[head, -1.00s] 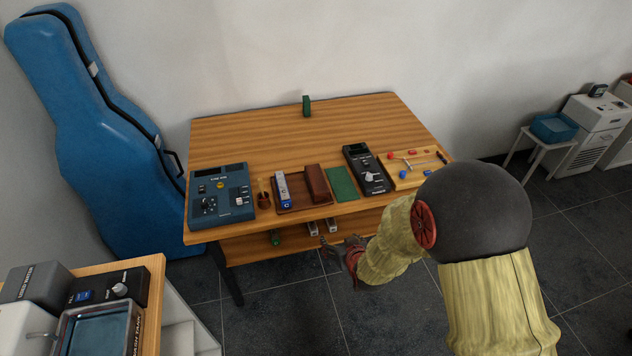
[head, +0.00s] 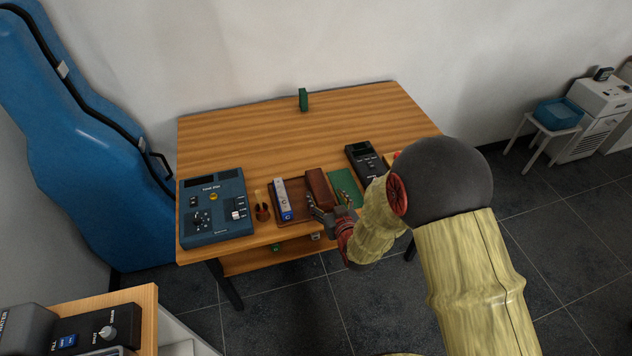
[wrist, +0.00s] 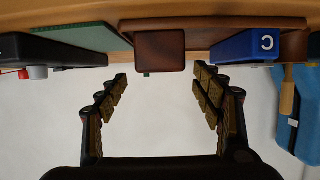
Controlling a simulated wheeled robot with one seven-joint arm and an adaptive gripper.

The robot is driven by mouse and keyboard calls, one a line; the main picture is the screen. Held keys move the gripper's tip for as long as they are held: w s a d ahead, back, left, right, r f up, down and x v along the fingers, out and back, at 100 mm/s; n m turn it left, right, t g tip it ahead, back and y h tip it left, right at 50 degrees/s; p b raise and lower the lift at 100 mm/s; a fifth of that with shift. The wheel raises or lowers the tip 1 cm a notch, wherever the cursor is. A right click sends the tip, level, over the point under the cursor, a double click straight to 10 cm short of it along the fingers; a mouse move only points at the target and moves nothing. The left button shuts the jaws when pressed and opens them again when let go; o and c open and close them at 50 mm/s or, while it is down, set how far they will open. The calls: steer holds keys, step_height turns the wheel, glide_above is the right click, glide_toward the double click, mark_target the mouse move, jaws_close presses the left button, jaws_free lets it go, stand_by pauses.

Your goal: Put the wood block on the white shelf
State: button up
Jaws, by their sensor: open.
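The wood block (head: 319,187) is a reddish-brown bar lying on the right side of a shallow brown tray (head: 291,216) near the table's front edge. In the wrist view, which looks upside down, the end face of the wood block (wrist: 160,51) is centred just beyond my fingertips. My gripper (head: 325,213) is at the block's near end, open and empty. In the wrist view, my gripper (wrist: 160,80) has its fingers spread wider than the block, with the block apart from them. I cannot clearly identify a white shelf; a white stand (head: 545,140) is at the far right.
A blue-and-white box (head: 282,199) shares the tray. A green mat (head: 343,188) and black instrument (head: 366,163) lie right; a small violin (head: 262,212) and blue instrument (head: 215,208) lie left. A green block (head: 303,100) stands at the back. The table's rear half is mostly clear.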

mark_target(319, 186)
steer(key=b+x, duration=0.2)
steer(key=x, duration=0.5)
steer(key=shift+w+a+f, duration=0.15)
steer(key=shift+w+f, duration=0.1)
steer(key=shift+f, duration=0.05)
steer(key=shift+r, duration=0.1)
steer(key=c, duration=0.3)
steer(key=c, duration=1.1)
steer(key=shift+c, duration=1.4)
steer(key=shift+r, duration=0.15)
